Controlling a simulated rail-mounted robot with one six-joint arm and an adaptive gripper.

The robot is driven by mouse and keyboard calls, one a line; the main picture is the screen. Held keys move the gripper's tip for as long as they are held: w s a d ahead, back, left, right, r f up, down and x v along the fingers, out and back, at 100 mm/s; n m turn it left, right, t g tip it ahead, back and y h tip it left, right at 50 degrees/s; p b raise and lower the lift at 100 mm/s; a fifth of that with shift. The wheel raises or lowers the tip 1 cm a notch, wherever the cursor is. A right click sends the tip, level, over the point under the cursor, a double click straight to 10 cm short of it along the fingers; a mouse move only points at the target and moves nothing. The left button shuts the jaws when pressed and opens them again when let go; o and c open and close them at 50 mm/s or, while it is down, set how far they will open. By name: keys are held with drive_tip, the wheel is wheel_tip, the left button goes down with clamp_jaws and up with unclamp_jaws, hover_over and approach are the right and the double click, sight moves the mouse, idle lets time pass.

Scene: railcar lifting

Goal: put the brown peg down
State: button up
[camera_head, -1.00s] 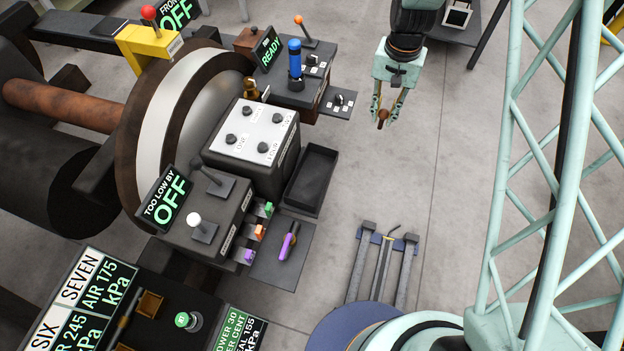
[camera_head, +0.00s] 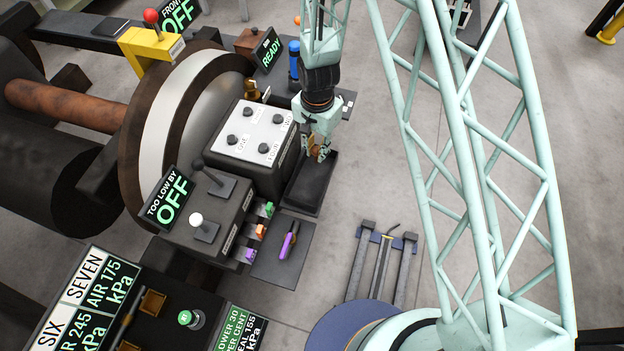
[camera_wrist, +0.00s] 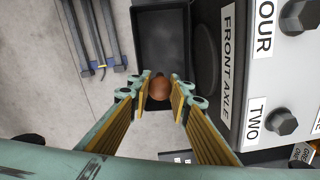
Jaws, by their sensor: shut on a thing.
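The brown peg (camera_wrist: 159,88) is held between the fingertips of my gripper (camera_wrist: 160,92), seen end-on in the wrist view. In the head view my gripper (camera_head: 318,154) is shut on it over the black open tray (camera_head: 297,205), near the tray's far end. In the wrist view the tray (camera_wrist: 137,45) lies beyond the peg and looks empty where it shows. The peg appears above the tray, though I cannot tell the exact height. The gripper hides part of the tray's far end.
The white-topped control box (camera_head: 254,134) with black knobs stands close left of the tray. A small plate with a purple handle (camera_head: 288,245) lies in front of it. The blue cylinder (camera_head: 294,58) stands behind my arm. Grey rails (camera_head: 384,260) lie on open floor at right.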

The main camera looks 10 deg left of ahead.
drive_tip(key=shift+s+a+f, duration=0.4)
drive_tip(key=shift+s+a, duration=0.2)
drive_tip(key=shift+f, duration=0.1)
drive_tip(key=b, duration=0.1)
hover_over(312, 180)
wheel_tip(312, 180, down, 6)
idle(0.4)
drive_tip(key=shift+f+b, duration=0.35)
drive_tip(key=shift+f, duration=1.55)
drive_tip(key=shift+f, duration=0.15)
drive_tip(key=o, duration=0.9)
drive_tip(key=shift+r, duration=0.2)
